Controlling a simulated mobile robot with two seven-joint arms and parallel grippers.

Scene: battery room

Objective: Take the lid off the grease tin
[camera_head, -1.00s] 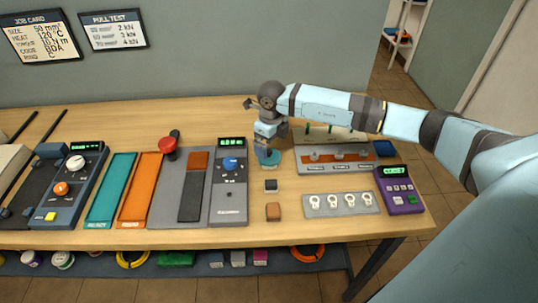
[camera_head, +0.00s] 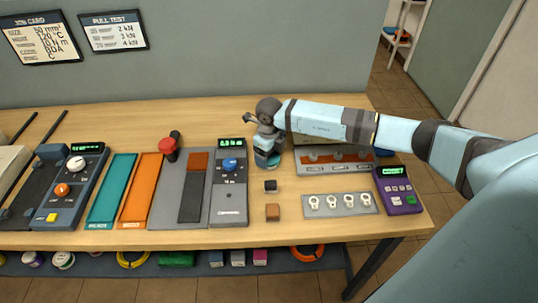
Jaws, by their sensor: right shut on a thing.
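The grease tin (camera_head: 267,161) is a small round teal tin standing on the workbench, near the middle of the camera_head view. My right gripper (camera_head: 267,153) points down over it from above and is shut at its top, on the lid as far as I can make out. The gripper hides most of the lid, and I cannot tell whether the lid is apart from the tin. My left gripper is not in view.
A black block (camera_head: 271,186) and a brown block (camera_head: 273,212) lie in front of the tin. A grey tester (camera_head: 231,190) stands close on its left. A rack panel (camera_head: 340,168), a lug plate (camera_head: 341,204) and a purple meter (camera_head: 398,190) are on the right.

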